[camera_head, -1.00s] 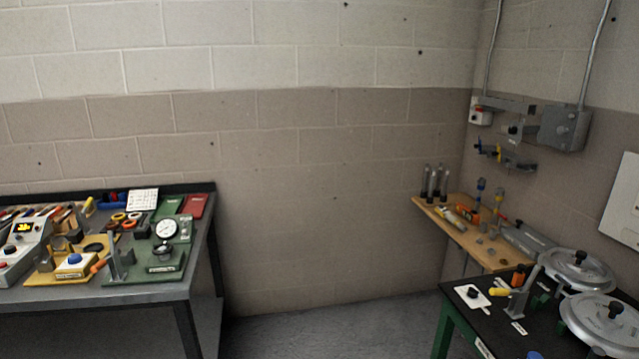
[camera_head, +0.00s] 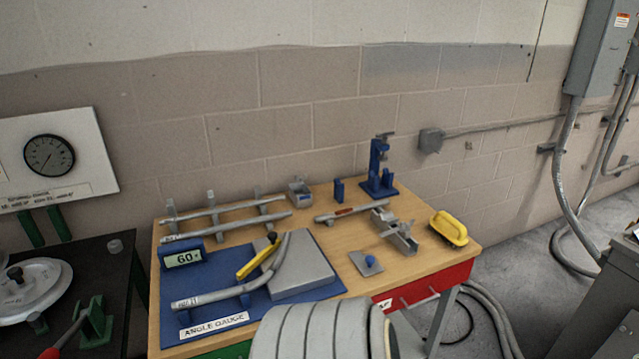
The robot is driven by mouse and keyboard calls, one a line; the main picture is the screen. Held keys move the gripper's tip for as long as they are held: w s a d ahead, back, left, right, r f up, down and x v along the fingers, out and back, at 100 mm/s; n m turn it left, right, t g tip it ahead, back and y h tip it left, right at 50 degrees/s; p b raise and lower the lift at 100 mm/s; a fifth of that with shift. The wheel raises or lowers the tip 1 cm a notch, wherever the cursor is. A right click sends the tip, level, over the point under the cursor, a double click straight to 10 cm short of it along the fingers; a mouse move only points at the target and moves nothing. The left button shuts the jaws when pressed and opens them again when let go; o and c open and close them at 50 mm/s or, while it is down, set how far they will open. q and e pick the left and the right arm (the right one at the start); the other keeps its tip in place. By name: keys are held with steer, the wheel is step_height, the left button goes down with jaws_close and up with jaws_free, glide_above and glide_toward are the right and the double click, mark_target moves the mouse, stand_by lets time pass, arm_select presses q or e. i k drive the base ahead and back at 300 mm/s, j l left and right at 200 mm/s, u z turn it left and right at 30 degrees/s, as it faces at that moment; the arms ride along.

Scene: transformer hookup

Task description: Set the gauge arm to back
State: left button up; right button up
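The angle gauge is a blue board (camera_head: 255,305) labelled "ANGLE GAUGE" on the wooden-topped bench. Its yellow gauge arm (camera_head: 258,259) slants up to the right and has a black knob (camera_head: 272,237) at its upper end. A blue display box (camera_head: 184,255) at the board's left reads about 60. A bent grey pipe (camera_head: 265,280) lies on the board beside the arm, curving up past the knob. A flat grey plate (camera_head: 308,272) is under and right of the arm. Neither of my grippers is in view.
A large grey ribbed round thing (camera_head: 318,335) stands before the bench's front edge. Straight pipes (camera_head: 228,222) lie on a rack behind the board. A blue stand (camera_head: 378,170), a clamp-like tool (camera_head: 398,232) and a yellow handled block (camera_head: 448,229) are on the right.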

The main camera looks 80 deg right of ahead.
mark_target(273, 237)
steer(key=z, duration=2.25)
steer(key=i+j+u, duration=0.15)
steer(key=i, duration=0.35)
